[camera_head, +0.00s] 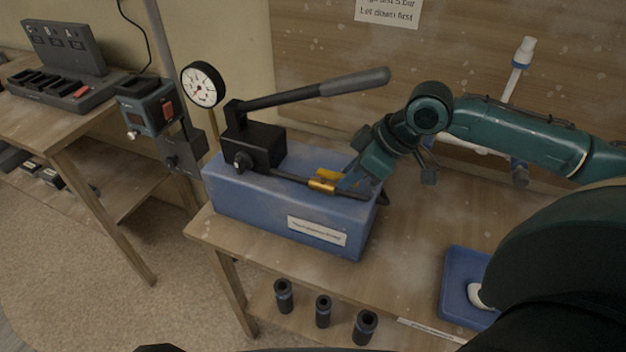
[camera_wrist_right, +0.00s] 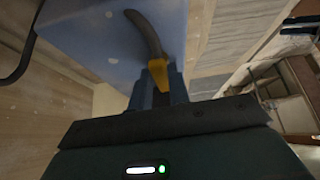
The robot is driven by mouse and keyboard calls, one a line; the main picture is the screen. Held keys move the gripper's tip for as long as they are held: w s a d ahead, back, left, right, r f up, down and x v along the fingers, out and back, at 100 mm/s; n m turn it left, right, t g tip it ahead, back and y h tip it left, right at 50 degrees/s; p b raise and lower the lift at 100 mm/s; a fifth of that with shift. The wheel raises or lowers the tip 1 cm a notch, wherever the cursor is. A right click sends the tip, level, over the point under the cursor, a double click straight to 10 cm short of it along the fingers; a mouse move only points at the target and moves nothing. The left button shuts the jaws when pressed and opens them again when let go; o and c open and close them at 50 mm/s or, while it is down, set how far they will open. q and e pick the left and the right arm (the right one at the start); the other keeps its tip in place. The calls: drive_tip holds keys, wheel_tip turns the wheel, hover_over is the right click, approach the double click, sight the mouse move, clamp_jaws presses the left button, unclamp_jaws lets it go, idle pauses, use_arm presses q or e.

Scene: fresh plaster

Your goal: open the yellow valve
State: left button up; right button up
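The yellow valve (camera_head: 325,180) is a brass fitting with a yellow lever, at the front right of a blue hand pump. In the right wrist view its yellow lever (camera_wrist_right: 161,76) runs down to between my fingertips. My right gripper (camera_head: 352,179) reaches in from the right, with its blue fingers at the lever's end. In the right wrist view my right gripper (camera_wrist_right: 160,90) has its fingers close together around the lever; whether they press on it I cannot tell. The fingers partly hide the valve in the head view. My left gripper is not in view.
The pump's blue tank (camera_head: 240,196) stands on a wooden bench, with its long lever (camera_head: 320,91) raised above the valve. A pressure gauge (camera_head: 202,85) is behind left. A blue tray (camera_head: 457,298) lies at the bench's right. Several black sockets (camera_head: 323,310) stand below.

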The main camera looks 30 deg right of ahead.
drive_tip(key=o, duration=0.4)
drive_tip(key=shift+d, duration=0.1)
drive_tip(key=p+v, duration=0.3)
drive_tip(key=v, duration=0.9)
